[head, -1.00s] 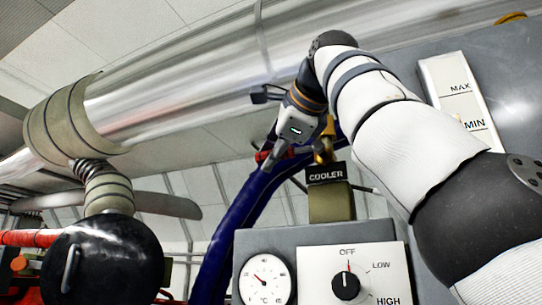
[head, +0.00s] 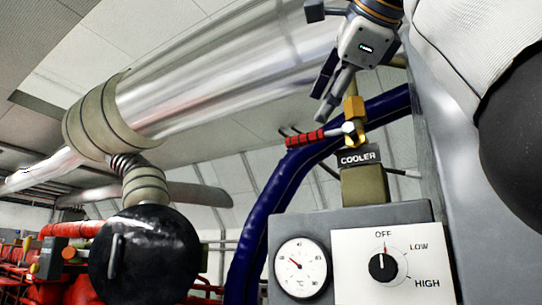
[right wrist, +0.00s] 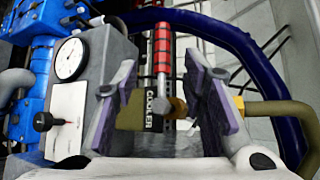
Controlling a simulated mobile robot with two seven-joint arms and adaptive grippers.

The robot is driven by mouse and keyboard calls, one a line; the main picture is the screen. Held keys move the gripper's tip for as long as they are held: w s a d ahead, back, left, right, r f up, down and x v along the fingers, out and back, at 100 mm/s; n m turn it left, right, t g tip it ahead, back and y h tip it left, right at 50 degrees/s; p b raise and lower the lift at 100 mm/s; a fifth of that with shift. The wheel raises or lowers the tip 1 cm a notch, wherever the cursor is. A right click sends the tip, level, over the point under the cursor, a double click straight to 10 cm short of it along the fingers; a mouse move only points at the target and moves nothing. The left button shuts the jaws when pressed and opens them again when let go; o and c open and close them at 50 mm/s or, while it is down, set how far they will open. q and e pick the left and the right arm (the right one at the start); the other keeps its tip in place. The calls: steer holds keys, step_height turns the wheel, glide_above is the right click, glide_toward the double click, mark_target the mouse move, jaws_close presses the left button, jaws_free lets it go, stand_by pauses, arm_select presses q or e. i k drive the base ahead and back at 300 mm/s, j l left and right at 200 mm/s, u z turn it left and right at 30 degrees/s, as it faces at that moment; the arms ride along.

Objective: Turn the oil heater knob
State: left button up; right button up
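The black heater knob (head: 383,267) is on a white dial plate (head: 405,240) marked OFF, LOW and HIGH. Its mark points up at OFF. In the right wrist view the knob (right wrist: 43,121) stands out at the left, outside the fingers. My right gripper (head: 326,98) is above the COOLER label and the red-handled valve, apart from the knob. Its fingers (right wrist: 163,95) are spread wide in the right wrist view, with nothing held between them. My left gripper is not in view.
A red valve handle (head: 307,138) with a brass fitting sits above the COOLER label (head: 358,157); it shows between and beyond my fingers in the right wrist view. A temperature gauge (head: 301,266) is left of the dial plate. A blue hose (head: 265,215) curves behind.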

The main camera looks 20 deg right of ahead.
mark_target(383, 268)
steer(key=k+j, duration=0.8)
